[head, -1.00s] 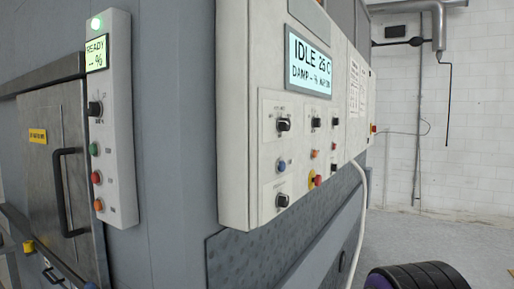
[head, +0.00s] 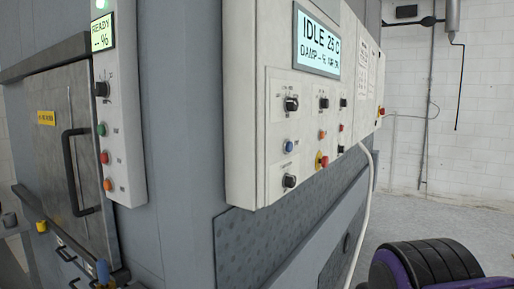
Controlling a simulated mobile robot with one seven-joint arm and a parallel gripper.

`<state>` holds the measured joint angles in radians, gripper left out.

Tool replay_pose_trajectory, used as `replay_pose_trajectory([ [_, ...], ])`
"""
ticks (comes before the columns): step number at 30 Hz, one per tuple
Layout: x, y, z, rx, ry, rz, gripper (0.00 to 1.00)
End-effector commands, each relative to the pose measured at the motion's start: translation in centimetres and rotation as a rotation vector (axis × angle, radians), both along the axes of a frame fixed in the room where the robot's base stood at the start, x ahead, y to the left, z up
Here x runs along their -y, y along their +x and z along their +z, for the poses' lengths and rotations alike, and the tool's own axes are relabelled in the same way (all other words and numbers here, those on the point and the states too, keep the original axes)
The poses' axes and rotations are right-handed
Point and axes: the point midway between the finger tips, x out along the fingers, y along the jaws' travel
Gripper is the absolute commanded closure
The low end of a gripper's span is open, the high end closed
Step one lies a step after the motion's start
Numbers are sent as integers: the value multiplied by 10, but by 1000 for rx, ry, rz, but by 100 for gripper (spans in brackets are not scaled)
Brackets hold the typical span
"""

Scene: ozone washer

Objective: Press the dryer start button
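A white control panel (head: 246,120) on the grey machine has a display (head: 317,47) reading "IDLE 25 C" with a "DAMP" line. A narrower panel at left has a "READY" display (head: 101,35), a lit green lamp, and green (head: 101,130), red (head: 104,158) and orange (head: 107,185) buttons. The labels are too small to tell which button is the dryer start. My gripper is not in view.
A metal door (head: 68,160) with a black handle is at left, with yellow and blue fittings near its foot. A pale hose (head: 367,200) hangs under the main panel. My black and purple arm link is at lower right. Open floor (head: 455,215) lies beyond.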

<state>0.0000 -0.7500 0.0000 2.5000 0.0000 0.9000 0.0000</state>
Motion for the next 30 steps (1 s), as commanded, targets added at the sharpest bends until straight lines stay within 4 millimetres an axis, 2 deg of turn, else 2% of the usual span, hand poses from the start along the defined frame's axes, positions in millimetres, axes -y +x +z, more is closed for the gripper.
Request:
replay_pose_trajectory([
  [1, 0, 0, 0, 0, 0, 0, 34],
  [2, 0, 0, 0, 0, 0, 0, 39],
  [12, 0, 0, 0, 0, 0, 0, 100],
  [30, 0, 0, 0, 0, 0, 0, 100],
])
